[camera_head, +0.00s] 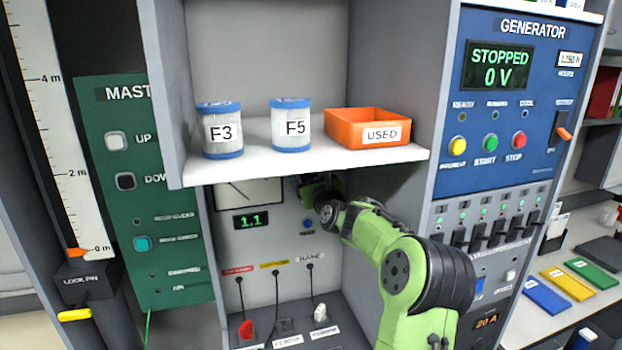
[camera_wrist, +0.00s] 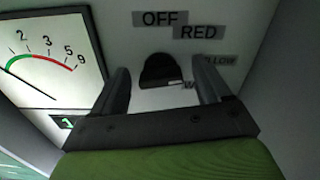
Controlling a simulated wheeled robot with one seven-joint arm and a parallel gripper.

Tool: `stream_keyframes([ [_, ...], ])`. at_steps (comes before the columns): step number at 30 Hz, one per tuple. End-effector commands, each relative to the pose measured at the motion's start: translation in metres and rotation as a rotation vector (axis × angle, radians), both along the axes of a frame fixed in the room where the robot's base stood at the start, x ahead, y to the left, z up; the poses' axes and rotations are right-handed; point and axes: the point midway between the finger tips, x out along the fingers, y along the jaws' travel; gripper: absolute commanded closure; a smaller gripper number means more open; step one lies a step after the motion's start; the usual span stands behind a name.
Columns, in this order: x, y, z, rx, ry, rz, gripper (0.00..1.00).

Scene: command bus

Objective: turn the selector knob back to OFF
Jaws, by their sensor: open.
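The selector knob (camera_wrist: 158,69) is a dark, rounded knob on the pale panel, seen in the wrist view. A white mark shows at its lower right edge, beside the partly hidden label starting with W. The OFF label (camera_wrist: 160,18) is above the knob, and the RED label (camera_wrist: 198,32) is at its upper right. Another label ending in LOW is partly covered by a finger. My gripper (camera_wrist: 162,67) is open, with one finger on each side of the knob and gaps showing. In the head view my gripper (camera_head: 318,190) is under the shelf, and the knob is hidden.
A gauge (camera_wrist: 48,62) is left of the knob. The white shelf (camera_head: 300,165) with two filter cans and an orange USED tray (camera_head: 352,118) hangs just above my arm. Side walls flank the recess. Cables and plugs (camera_head: 246,329) are below.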

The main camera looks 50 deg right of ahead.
Motion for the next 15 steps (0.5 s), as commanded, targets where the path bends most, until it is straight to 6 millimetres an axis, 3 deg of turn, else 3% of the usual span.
stream_keyframes([
  [2,-0.0003,0.0001,-0.0003,0.000,0.000,0.000,0.23],
  [12,-0.0004,0.0004,-0.0003,0.000,0.000,0.001,0.76],
  [15,-0.0005,0.0004,-0.0003,-0.001,0.001,0.001,0.79],
])
